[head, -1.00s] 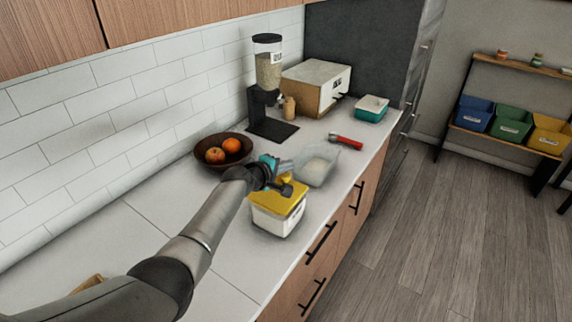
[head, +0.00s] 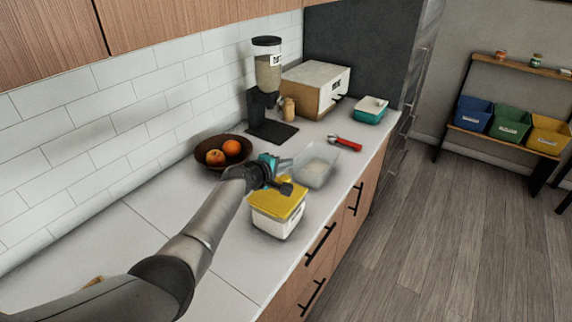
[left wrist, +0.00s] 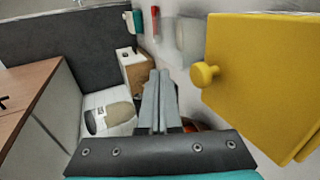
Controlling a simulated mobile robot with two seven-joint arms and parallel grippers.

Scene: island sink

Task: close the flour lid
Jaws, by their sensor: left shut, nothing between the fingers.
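The flour box (head: 278,224) is a white tub with a yellow lid (head: 278,204), standing on the counter near its front edge. The lid lies over the tub's top; I cannot tell if it is fully seated. In the left wrist view the lid (left wrist: 265,75) fills the right side, with its round yellow knob (left wrist: 204,74) showing. My left gripper (head: 289,163) is just behind and above the lid. In the left wrist view its grey fingers (left wrist: 160,78) are together and empty, left of the knob and apart from it. My right gripper is not in view.
A clear tub (head: 316,166) stands just behind the flour box. A fruit bowl (head: 212,162) is behind my left gripper. Farther back are a dispenser (head: 267,72), a red-handled tool (head: 346,144) and a teal tub (head: 369,114). The front-left counter is mostly clear.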

